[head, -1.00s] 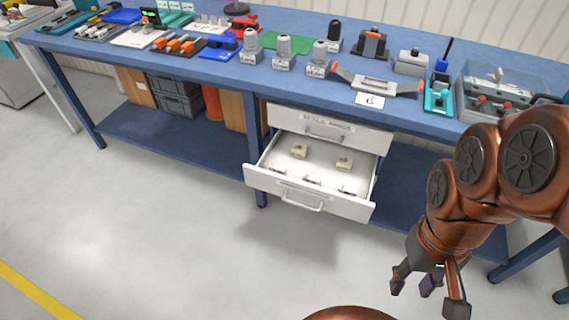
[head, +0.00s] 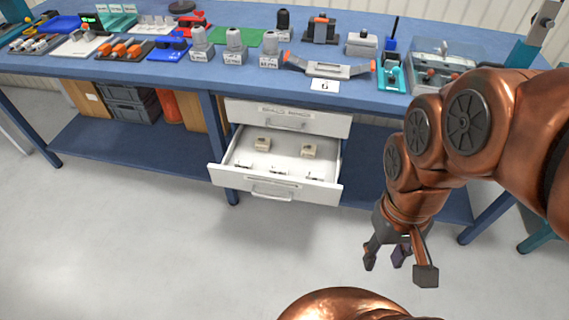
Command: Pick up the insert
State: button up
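The lower drawer (head: 221,172) under the blue bench stands pulled out. Two beige blocks (head: 263,145) (head: 309,151) lie toward its back, apart from each other. Several small metallic pieces (head: 279,171) sit nearer its front wall, too small to make out. I cannot tell which of these is the insert. My gripper (head: 398,268) hangs at the right, in front of the bench and to the right of the drawer. Its fingers are spread with nothing between them, so it is open and empty.
The blue workbench (head: 140,70) carries several fixtures, grey cylindrical parts (head: 235,42), a numbered card (head: 324,86) and a clear-lidded box (head: 440,75) at the right. A shut drawer (head: 288,117) is above the open one. Grey crates (head: 130,108) stand on the lower shelf. The floor in front is clear.

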aim_at(319, 177)
jog(key=u, duration=3.15)
jog(key=k, duration=1.1)
jog(key=z, duration=1.15)
jog(key=i, duration=0.5)
jog(key=z, duration=0.05)
